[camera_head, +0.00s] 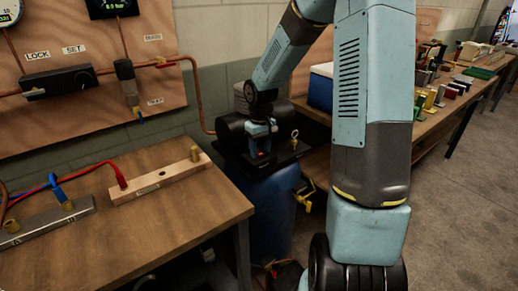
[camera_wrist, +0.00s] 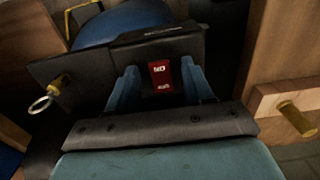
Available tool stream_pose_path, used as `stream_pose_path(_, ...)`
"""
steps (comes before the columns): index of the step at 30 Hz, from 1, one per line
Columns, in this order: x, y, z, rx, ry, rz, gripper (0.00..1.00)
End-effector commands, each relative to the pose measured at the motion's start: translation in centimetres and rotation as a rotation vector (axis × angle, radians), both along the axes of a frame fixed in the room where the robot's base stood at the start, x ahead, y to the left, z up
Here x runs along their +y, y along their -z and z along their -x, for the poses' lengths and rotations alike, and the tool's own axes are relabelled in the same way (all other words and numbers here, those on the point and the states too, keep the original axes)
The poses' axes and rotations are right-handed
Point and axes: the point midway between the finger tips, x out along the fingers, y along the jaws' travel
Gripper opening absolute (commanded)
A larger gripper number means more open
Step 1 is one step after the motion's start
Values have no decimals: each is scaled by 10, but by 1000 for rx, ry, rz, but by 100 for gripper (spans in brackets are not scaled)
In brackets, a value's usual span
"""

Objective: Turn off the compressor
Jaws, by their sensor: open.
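The compressor (camera_head: 232,130) is a dark unit on top of a blue barrel in the head view. A red rocker switch (camera_wrist: 161,77) with white lettering is set in its black panel (camera_wrist: 85,68). I cannot tell which side of the switch is pressed in. My gripper (camera_wrist: 160,72) is open, with one blue finger to each side of the switch in the wrist view. Whether it touches the switch is not clear. In the head view my gripper (camera_head: 260,133) points down over the compressor's front, and a bit of red shows just below it.
A brass ring pull (camera_wrist: 45,98) sits on the panel beside my gripper. The blue barrel (camera_head: 270,215) has a yellow tap. A wooden workbench (camera_head: 165,225) stands close on the left, and a bench (camera_head: 430,130) with a blue cooler and several parts runs along the right.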

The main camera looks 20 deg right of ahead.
Motion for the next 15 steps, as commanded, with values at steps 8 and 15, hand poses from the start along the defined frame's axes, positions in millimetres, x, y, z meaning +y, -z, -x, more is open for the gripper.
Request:
stream_pose_path(8, 0, 0, 0, 0, 0, 0, 47)
stream_pose_path(15, 0, 0, 0, 0, 0, 0, 24)
